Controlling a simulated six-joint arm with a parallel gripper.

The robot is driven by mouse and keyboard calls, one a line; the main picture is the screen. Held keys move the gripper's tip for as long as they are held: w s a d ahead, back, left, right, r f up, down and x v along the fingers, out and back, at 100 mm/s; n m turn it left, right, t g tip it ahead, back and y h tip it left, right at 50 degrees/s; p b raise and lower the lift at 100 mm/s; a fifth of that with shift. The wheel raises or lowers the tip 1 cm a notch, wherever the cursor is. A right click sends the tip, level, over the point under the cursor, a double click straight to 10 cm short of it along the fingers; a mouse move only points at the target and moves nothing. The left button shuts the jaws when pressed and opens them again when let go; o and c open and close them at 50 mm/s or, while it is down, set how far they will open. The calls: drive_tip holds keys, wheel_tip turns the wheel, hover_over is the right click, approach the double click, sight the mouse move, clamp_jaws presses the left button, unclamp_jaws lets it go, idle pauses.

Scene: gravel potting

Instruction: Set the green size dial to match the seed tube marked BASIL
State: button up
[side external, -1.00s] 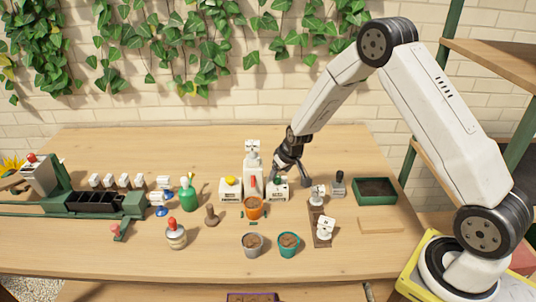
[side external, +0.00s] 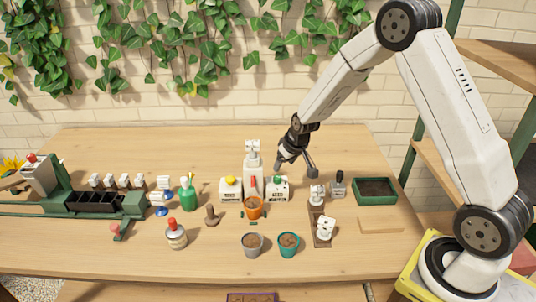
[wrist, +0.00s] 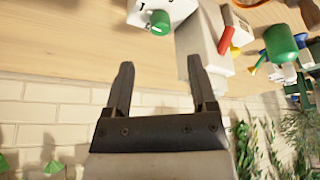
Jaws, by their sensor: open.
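The green dial (side external: 277,180) sits on a small white box (side external: 277,192) in the middle of the table. In the wrist view the dial (wrist: 160,22) shows a pale pointer mark and dark markings on the white face beside it. My gripper (side external: 295,169) is open and empty, a little above and to the right of the dial box. In the wrist view its two fingers (wrist: 160,72) are apart, with the dial beyond their tips. White-tagged pieces (side external: 325,228) stand on a brown wooden rack at the right. I cannot read BASIL on any tag.
A tall white dispenser (side external: 253,170) and a yellow-knobbed box (side external: 231,189) stand left of the dial box. Several pots, including a teal one (side external: 288,252), stand in front. A green tray (side external: 376,179) is at the right. The table behind the boxes is clear.

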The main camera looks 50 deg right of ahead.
sight(278, 177)
drive_tip(key=shift+d, duration=0.1)
drive_tip(key=shift+d+n+y, duration=0.25)
drive_tip(key=shift+n+y, duration=0.15)
drive_tip(key=shift+n, duration=0.7)
drive_tip(key=shift+d+n+y, duration=0.25)
drive_tip(key=shift+n+y, duration=0.15)
drive_tip(key=shift+n, duration=0.7)
drive_tip(key=shift+w, duration=0.1)
drive_tip(key=shift+f, duration=0.1)
drive_tip(key=shift+x, duration=3.8)
clamp_jaws()
